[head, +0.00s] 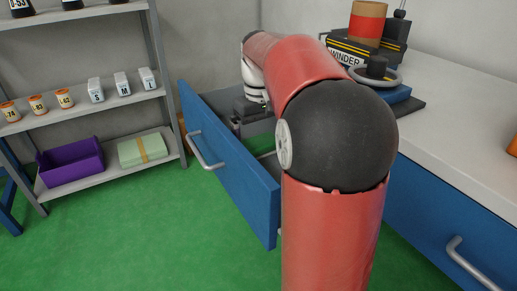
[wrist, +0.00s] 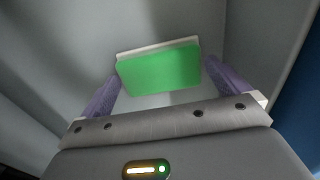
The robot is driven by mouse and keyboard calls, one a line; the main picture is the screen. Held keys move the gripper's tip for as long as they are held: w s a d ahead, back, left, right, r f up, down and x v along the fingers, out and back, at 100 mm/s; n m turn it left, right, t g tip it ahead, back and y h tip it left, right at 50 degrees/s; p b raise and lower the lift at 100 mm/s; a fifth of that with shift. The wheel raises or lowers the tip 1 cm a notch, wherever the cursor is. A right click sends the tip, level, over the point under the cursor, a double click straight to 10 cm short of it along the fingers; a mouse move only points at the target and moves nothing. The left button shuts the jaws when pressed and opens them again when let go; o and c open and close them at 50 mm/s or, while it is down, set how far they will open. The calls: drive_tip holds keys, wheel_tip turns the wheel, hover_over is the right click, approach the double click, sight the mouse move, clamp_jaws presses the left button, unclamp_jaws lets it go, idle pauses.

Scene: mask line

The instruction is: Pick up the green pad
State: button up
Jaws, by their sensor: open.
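The green pad (wrist: 160,70) is a flat, bright green block with a pale edge along its far side. In the wrist view it lies tilted ahead of my gripper (wrist: 150,76), between the two purple fingers. The fingers are open, one on each side of the pad; I cannot tell whether either touches it. In the head view my arm reaches into the open blue drawer (head: 231,172), and the grey body of my gripper (head: 254,118) shows only in part there.
Grey drawer walls (wrist: 265,50) stand close around my gripper. The white counter (head: 455,115) above holds a machine marked WINDER (head: 352,50). A grey shelf (head: 105,177) at left holds a purple bin (head: 72,165) and a pale green bundle (head: 130,153). The green floor in front is clear.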

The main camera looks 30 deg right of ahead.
sight(260, 141)
drive_tip(key=shift+f, duration=0.65)
drive_tip(key=c, duration=0.6)
drive_tip(key=shift+c, duration=0.2)
drive_tip(key=shift+r, duration=0.1)
wheel_tip(260, 141, up, 20)
drive_tip(key=p, duration=0.5)
